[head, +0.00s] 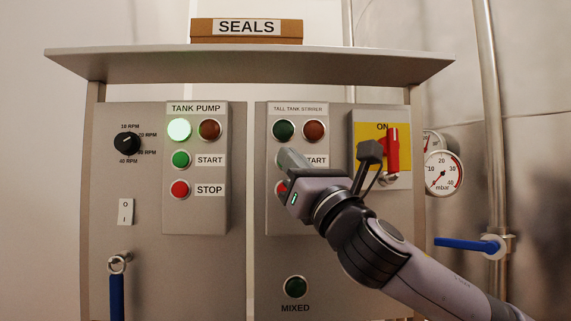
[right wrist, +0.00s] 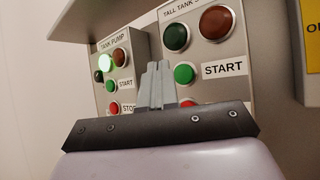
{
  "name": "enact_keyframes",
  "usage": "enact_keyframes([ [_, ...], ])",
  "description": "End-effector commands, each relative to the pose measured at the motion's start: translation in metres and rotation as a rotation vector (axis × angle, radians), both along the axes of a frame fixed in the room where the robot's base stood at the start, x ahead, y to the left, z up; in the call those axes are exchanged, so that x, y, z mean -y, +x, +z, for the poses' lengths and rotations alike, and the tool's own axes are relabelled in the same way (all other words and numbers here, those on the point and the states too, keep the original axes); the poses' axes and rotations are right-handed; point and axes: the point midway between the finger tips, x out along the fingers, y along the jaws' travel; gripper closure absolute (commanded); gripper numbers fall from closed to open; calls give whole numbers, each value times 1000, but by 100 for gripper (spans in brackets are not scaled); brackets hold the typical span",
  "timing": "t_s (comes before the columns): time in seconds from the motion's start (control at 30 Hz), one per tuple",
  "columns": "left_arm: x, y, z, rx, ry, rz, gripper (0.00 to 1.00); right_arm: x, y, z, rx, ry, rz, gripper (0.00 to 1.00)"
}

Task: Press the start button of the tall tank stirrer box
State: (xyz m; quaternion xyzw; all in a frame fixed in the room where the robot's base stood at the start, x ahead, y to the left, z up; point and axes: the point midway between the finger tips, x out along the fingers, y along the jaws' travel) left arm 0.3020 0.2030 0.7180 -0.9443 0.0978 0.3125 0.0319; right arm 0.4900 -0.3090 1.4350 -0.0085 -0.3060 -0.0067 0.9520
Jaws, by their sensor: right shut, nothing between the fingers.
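The tall tank stirrer box (head: 297,222) is a grey box on the right panel, with a dark green lamp (head: 283,131) and a dull red lamp (head: 314,131) at its top, both unlit. In the head view its start button is mostly hidden behind my right gripper (head: 285,158). In the right wrist view the green start button (right wrist: 184,73) shows just right of the shut, empty fingertips (right wrist: 157,70), beside the START label (right wrist: 224,68). I cannot tell whether the fingers touch the box. The red stop button (right wrist: 188,104) is partly hidden below. My left gripper is out of view.
The tank pump box (head: 196,215) stands to the left, its green lamp (head: 179,129) lit. A red switch handle (head: 392,150) on a yellow plate is close right of my gripper. A shelf (head: 250,66) overhangs the panels. A blue-handled valve (head: 465,244) is farther right.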

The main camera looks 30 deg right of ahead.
Motion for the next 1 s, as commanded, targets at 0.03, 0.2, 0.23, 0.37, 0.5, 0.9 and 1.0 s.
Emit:
enact_keyframes([
  [0.03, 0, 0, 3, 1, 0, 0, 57, 3, 5, 1, -1, 1, 0, 100],
  [0.2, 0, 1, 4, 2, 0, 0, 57, 9, 14, 1, -1, 1, -1, 100],
  [0.23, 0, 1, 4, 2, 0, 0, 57, 9, 15, 0, -1, 1, -1, 100],
  [0.37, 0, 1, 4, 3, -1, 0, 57, 10, 17, 0, 0, 0, 0, 100],
  [0.5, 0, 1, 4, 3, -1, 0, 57, 10, 17, 0, 0, -1, 1, 100],
  [0.9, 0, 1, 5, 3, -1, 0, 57, 10, 17, 0, 0, 0, 0, 100],
  [1.0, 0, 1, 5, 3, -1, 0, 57, 10, 17, 0, 0, 0, 0, 100],
])
